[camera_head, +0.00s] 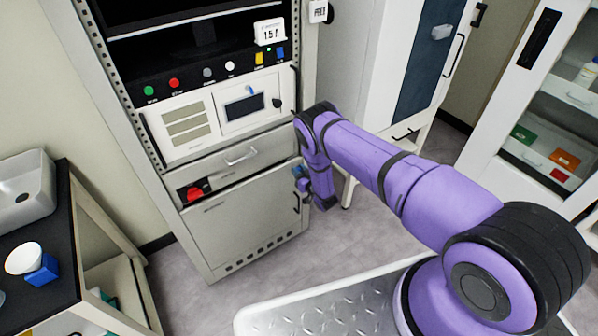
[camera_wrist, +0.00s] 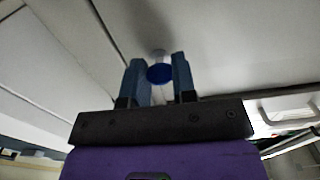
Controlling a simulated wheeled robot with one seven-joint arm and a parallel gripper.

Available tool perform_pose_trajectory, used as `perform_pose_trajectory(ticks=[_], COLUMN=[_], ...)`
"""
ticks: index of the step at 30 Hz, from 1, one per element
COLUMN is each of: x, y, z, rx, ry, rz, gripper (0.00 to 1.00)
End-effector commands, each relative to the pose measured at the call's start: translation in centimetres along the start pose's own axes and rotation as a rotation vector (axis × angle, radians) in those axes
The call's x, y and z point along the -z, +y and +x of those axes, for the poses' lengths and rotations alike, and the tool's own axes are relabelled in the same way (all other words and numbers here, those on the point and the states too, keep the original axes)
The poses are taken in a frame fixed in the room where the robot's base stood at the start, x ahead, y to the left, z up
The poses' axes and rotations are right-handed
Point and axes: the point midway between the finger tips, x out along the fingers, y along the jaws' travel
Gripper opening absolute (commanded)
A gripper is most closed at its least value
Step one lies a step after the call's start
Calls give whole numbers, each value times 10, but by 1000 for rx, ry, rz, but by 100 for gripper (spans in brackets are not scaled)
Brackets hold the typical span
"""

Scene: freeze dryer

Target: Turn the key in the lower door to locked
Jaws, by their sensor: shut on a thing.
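The lower door (camera_head: 245,225) is a light grey panel at the bottom of the cabinet and looks closed. My gripper (camera_head: 301,180) is at the upper right corner of this door, at the end of my purple arm. In the wrist view my gripper (camera_wrist: 159,80) has its two blue-grey fingers on either side of the key's round blue head (camera_wrist: 160,73). It is shut on the key. A pale round lock (camera_wrist: 158,55) shows just beyond the key on the door face. The key's turn angle cannot be told. In the head view the key cannot be told apart from the fingers.
A dark door handle (camera_head: 296,203) is just below my gripper. A red knob (camera_head: 195,193) and a drawer handle (camera_head: 240,157) are above the door. A white cabinet (camera_head: 350,60) stands close on the right. The floor (camera_head: 330,255) before the door is clear.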

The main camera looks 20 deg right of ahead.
Motion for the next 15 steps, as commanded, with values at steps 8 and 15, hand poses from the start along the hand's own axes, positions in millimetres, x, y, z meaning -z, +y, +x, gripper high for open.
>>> perform_pose_trajectory(ticks=[8, 15], x=[0, -1], y=[0, -1], z=[0, 0], rx=[1, 1], ry=[-1, -1], rz=[-178, -403], gripper=[2, 2])
